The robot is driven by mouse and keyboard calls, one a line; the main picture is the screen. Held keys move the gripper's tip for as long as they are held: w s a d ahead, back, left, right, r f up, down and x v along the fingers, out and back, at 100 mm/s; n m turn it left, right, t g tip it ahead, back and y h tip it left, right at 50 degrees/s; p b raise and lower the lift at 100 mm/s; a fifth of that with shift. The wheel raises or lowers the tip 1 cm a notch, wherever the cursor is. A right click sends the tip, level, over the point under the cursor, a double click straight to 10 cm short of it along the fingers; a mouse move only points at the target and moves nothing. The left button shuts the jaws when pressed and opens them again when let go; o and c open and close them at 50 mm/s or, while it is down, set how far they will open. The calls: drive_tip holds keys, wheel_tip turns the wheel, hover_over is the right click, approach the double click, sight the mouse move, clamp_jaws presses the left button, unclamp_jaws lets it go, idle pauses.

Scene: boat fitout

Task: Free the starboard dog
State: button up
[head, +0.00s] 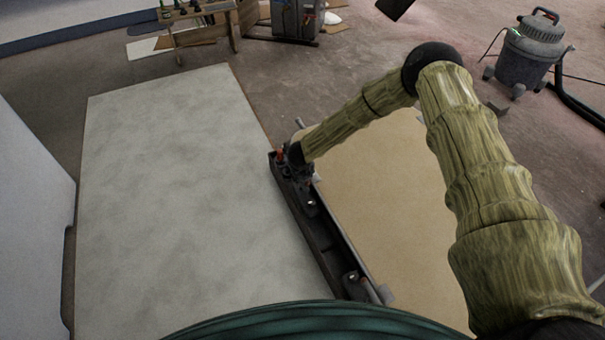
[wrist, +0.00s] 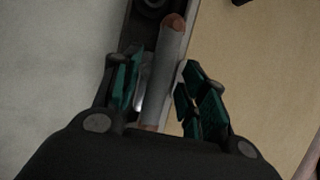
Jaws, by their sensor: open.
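A long dark rail (head: 318,235) runs between the pale panel and the tan board. A lever that looks like a dog, a grey bar with a reddish-brown end (wrist: 173,40), lies along the rail in the wrist view. My gripper (wrist: 160,78) is open, with one green-padded finger on each side of the bar. I cannot tell whether either finger touches it. In the head view my gripper (head: 305,180) is over the far end of the rail, where my arm hides most of the lever. A second fitting (head: 352,279) sits at the rail's near end.
The pale panel (head: 160,190) lies left of the rail and the tan board (head: 385,190) right of it. A small orange-red part (head: 280,155) shows at the rail's far end. A shop vacuum (head: 530,50) stands at the back right and a wooden bench (head: 190,22) at the back left.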

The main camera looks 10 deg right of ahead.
drive_tip(key=v, duration=1.1)
